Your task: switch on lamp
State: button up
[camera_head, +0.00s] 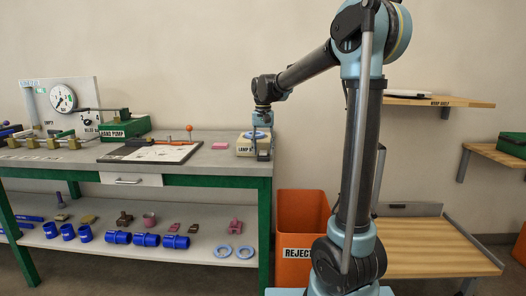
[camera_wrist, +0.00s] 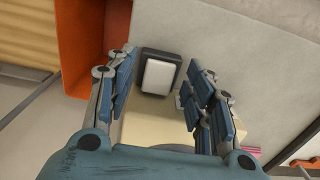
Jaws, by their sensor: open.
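The lamp box (camera_head: 244,150), beige with a label reading "LAMP" and a partly hidden letter, stands at the right end of the workbench. My gripper (camera_head: 262,152) points down at its right side, and its fingers cover part of the box. In the wrist view the box (camera_wrist: 150,125) is beige, with a white rocker switch in a black frame (camera_wrist: 158,74) at its far side. My gripper (camera_wrist: 160,82) is open, with one finger on either side of the switch and nothing held. I cannot tell whether the fingers touch the box.
The orange reject bin (camera_head: 300,225) stands right of the workbench (camera_head: 215,163). A pink pad (camera_head: 220,146) and a board with an orange-knobbed lever (camera_head: 150,152) lie left of the lamp. Blue pipe pieces and rings (camera_head: 222,251) rest on the lower shelf.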

jog(key=shift+f, duration=0.3)
jog(key=c, duration=1.1)
jog(key=shift+o, duration=0.2)
jog(key=shift+w+g, duration=0.15)
jog(key=shift+g, duration=0.45)
jog(key=shift+r, duration=0.1)
jog(key=o, duration=1.1)
jog(key=shift+c, duration=0.2)
